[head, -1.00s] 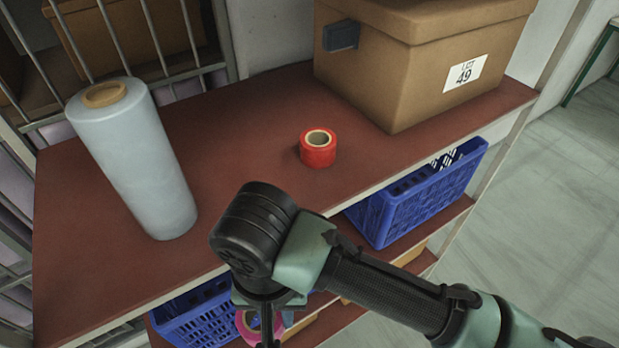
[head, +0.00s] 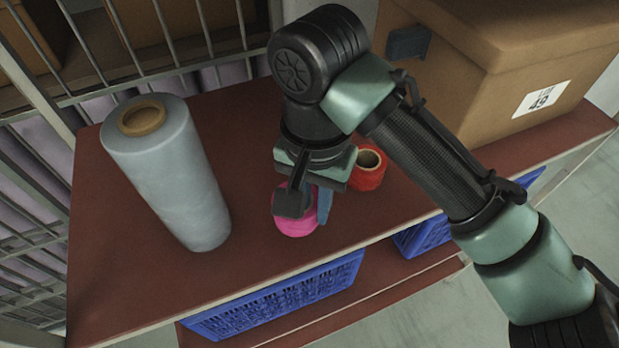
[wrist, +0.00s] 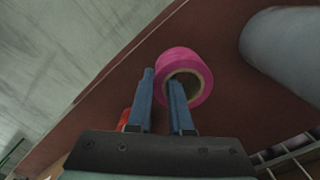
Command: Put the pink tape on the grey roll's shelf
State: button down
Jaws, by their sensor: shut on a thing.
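The pink tape (head: 297,223) is held in my gripper (head: 306,208) over the top reddish-brown shelf (head: 115,265). The grey roll (head: 175,185) stands upright on that shelf, left of the tape. In the wrist view the pink tape (wrist: 187,57) shows its open core. One blue finger of my gripper (wrist: 162,77) reaches into the core and the other is outside, shut on the tape's wall. The grey roll (wrist: 285,50) is apart from it at the right. I cannot tell whether the tape touches the shelf.
A red tape roll (head: 367,174) stands on the same shelf just behind my gripper, partly hidden. A cardboard box (head: 480,95) is at the back right. A metal grille (head: 190,45) lies behind. Blue crates (head: 280,298) sit below. The shelf's front left is clear.

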jog(key=w+p, duration=0.1)
jog(key=w, duration=0.3)
jog(key=shift+w+a+r, duration=0.1)
jog(key=shift+w, duration=0.5)
jog(key=shift+f+p, duration=0.95)
jog(key=shift+f, duration=0.9)
jog(key=shift+f, duration=0.15)
jog(key=c, duration=0.8)
grip_release()
jog(key=shift+c, duration=0.2)
notch_tip(320, 180, up, 8)
jog(key=b, duration=0.2)
